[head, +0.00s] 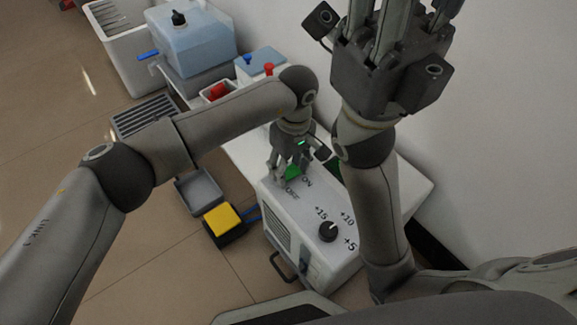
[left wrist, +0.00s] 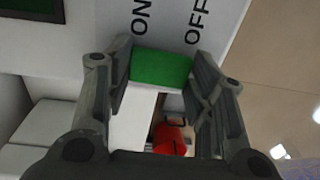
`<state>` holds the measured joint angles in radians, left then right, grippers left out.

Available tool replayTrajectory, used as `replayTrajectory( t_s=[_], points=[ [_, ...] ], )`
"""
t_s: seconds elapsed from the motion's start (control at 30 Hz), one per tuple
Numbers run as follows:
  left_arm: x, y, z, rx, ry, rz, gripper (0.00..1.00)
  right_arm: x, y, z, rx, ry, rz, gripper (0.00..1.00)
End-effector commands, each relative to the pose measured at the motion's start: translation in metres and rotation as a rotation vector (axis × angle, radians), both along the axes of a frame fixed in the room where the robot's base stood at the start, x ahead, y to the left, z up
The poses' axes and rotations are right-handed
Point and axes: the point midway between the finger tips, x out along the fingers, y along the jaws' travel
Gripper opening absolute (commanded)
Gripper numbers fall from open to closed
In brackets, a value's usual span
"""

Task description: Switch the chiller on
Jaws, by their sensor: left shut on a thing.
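The chiller (head: 300,235) is a white box with a vented side, a black knob (head: 328,231) marked +15, +10 and +5, and ON and OFF labels on top. Its green switch (head: 292,173) is partly hidden by my left gripper (head: 284,174), which reaches down from above. In the left wrist view, the green switch (left wrist: 162,67) sits between the two fingers, beside the ON and OFF labels. My left gripper is shut on it. I cannot tell which way the switch is set. My right gripper (head: 395,40) is raised at the top, its fingertips cut off.
A black tray with a yellow block (head: 222,218) and a grey tray (head: 199,190) are left of the chiller. A blue-lidded container (head: 190,42) and a small box with red and blue knobs (head: 262,62) stand behind. A white wall (head: 510,120) closes the right side.

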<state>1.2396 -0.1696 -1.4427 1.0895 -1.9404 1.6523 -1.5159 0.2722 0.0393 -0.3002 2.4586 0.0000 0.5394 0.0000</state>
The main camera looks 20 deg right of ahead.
Motion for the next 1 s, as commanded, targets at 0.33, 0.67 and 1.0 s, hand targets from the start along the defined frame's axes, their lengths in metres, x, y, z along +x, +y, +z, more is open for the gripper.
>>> replayTrajectory(
  t_s=[0.33, 0.67, 1.0],
  points=[
    [0.000, 0.000, 0.000, 0.000, -0.001, 0.000, 0.60, -0.003, 0.000, 0.004, -0.001, -0.017, -0.001, 0.32],
    [0.000, 0.000, 0.000, 0.000, 0.000, 0.001, 0.71, -0.003, 0.000, 0.003, -0.001, -0.015, -0.001, 0.32],
    [0.002, -0.002, 0.034, -0.001, -0.005, 0.001, 0.71, -0.003, 0.000, 0.002, 0.000, -0.010, 0.000, 0.32]
  ],
)
